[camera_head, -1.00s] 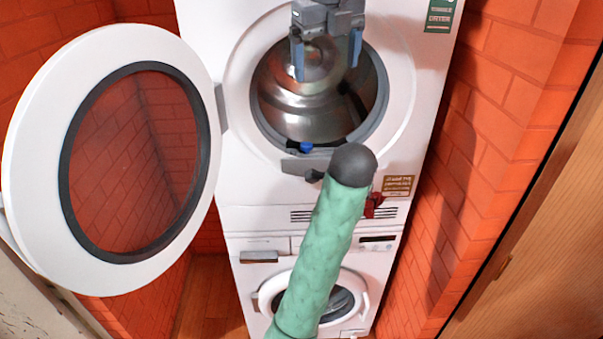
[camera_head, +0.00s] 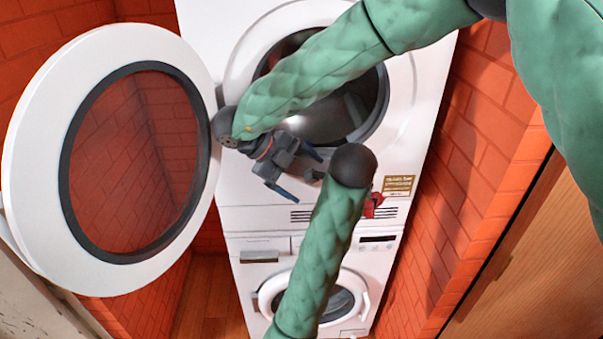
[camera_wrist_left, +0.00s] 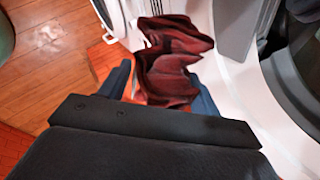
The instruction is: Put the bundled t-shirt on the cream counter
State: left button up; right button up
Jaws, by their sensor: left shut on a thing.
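The dark red bundled t-shirt (camera_wrist_left: 172,62) is crumpled between the two blue fingers of my left gripper (camera_wrist_left: 160,72) in the left wrist view. The gripper is shut on it. In the head view only a small red piece of the t-shirt (camera_head: 374,203) shows, beside the dark end of a green arm, in front of the upper machine. The left gripper itself is hidden there. My right gripper (camera_head: 298,174) is before the lower left of the upper drum opening, fingers apart and empty. I cannot make out the cream counter for certain.
The upper machine's round door (camera_head: 112,36) stands wide open at the left. Its drum (camera_head: 365,100) is partly covered by my right arm. A second machine (camera_head: 262,256) stands below. Brick walls (camera_head: 480,130) close in both sides, with a wooden panel (camera_head: 530,270) at lower right.

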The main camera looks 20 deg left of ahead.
jog(key=shift+w+d+r+n+h, duration=0.1)
jog(key=shift+d+r+n+h, duration=0.05)
jog(key=shift+n+h, duration=0.85)
pick_arm(q)
jog(key=shift+d, duration=0.1)
pick_arm(e)
jog(key=shift+x, duration=3.7)
jog(key=c, duration=1.1)
pick_arm(q)
jog(key=o, duration=1.2)
pick_arm(e)
jog(key=shift+c, duration=0.2)
pick_arm(q)
jog(key=shift+d, duration=0.1)
